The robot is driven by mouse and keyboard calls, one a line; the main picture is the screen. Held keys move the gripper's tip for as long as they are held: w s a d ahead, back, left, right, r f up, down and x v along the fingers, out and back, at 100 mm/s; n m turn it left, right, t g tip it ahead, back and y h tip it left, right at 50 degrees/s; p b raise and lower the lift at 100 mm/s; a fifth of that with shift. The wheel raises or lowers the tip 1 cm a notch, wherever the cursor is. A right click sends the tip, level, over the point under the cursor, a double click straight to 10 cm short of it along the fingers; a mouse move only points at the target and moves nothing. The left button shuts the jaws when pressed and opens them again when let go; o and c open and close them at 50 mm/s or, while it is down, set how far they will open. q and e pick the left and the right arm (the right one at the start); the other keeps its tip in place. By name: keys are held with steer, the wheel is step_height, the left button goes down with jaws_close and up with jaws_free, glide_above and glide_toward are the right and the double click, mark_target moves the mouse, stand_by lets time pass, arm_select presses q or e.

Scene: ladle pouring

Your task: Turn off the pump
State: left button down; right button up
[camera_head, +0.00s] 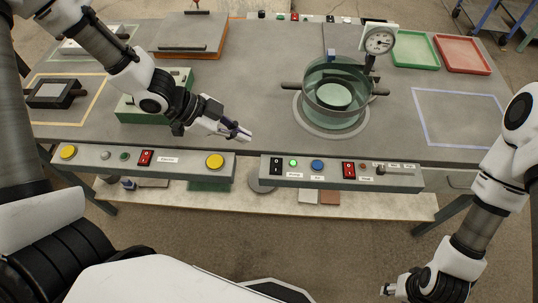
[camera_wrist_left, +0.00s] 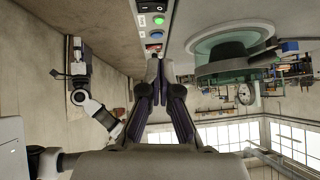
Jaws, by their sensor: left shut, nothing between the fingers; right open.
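The right control panel (camera_head: 340,181) on the table's front edge has a black rocker switch (camera_head: 276,166), a lit green button (camera_head: 293,162), a blue button (camera_head: 317,165), a red rocker switch (camera_head: 348,170) and a lever at its right end. The labels are too small to read surely, so I cannot tell which control is the pump's. My left gripper (camera_head: 238,133) is shut and empty, above the table behind and left of this panel. The left wrist view shows the green button (camera_wrist_left: 143,21) and blue button (camera_wrist_left: 156,34) beyond the fingertips (camera_wrist_left: 157,72). My right gripper (camera_head: 387,289) is open, low at the bottom right.
A left panel (camera_head: 130,170) carries yellow buttons and a red switch. A green glass vessel (camera_head: 336,92) with side handles stands behind the right panel, with a dial gauge (camera_head: 379,41) behind it. Green (camera_head: 417,66) and red (camera_head: 488,70) trays lie back right. A blue-outlined square at right is clear.

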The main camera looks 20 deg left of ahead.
arm_select(q)
steer(key=b, duration=0.2)
glide_above(278, 162)
steer(key=s+a, duration=0.2)
steer(key=f, duration=0.6)
steer(key=shift+w+a, duration=0.2)
steer(key=shift+w, duration=0.05)
steer(key=f, duration=0.3)
steer(key=shift+w+d+f, duration=0.1)
steer(key=shift+w+f, duration=0.25)
steer(key=shift+f, duration=0.35)
steer(key=shift+f, duration=0.15)
